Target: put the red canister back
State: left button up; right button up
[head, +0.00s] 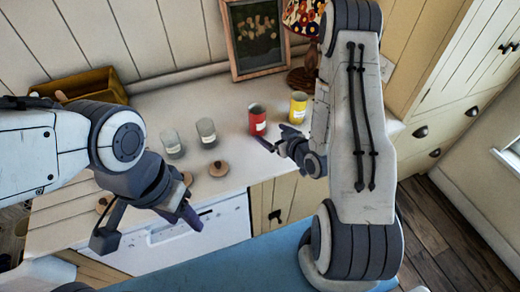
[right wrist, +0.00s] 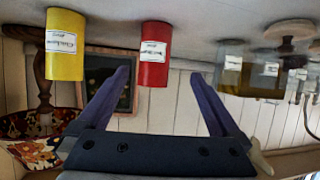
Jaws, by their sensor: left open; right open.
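The red canister (head: 257,121), with a pale label, stands upright on the white counter beside the yellow canister (head: 298,107). It also shows in the upside-down right wrist view (right wrist: 155,60), between my open right fingers and beyond them. My right gripper (head: 275,136) is open and empty, just to the right of and in front of the red canister. I cannot tell whether a finger touches it. My left gripper (head: 148,228) is open and empty, in front of the counter at the left, away from the canister.
Two clear glass jars (head: 206,132) stand left of the red canister. Wooden lids (head: 219,168) lie near the counter's front. A lamp (head: 303,78) and a framed picture (head: 254,38) stand behind. A wooden box (head: 85,86) is at the back left. Bare counter lies around the canister.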

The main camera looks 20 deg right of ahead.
jog(key=s+a+r+n+g, duration=0.2)
jog(key=s+a+r+g, duration=0.15)
jog(key=a, duration=0.35)
jog(key=s+a+r+n+g, duration=0.2)
jog(key=a+r+g, duration=0.25)
jog(key=a, duration=0.25)
jog(key=s+a+r+g, duration=0.1)
jog(key=s+r, duration=0.2)
jog(key=s, duration=0.4)
jog(key=s+a+r+g+h, duration=0.1)
jog(key=s+a+r+g, duration=0.1)
jog(key=s, duration=0.4)
jog(key=s+a+r+n+g, duration=0.1)
jog(key=s+r, duration=0.2)
jog(key=s, duration=0.4)
jog(key=shift+s+a+r+g, duration=0.3)
jog(key=shift+a+r+g, duration=0.05)
jog(key=shift+g, duration=0.05)
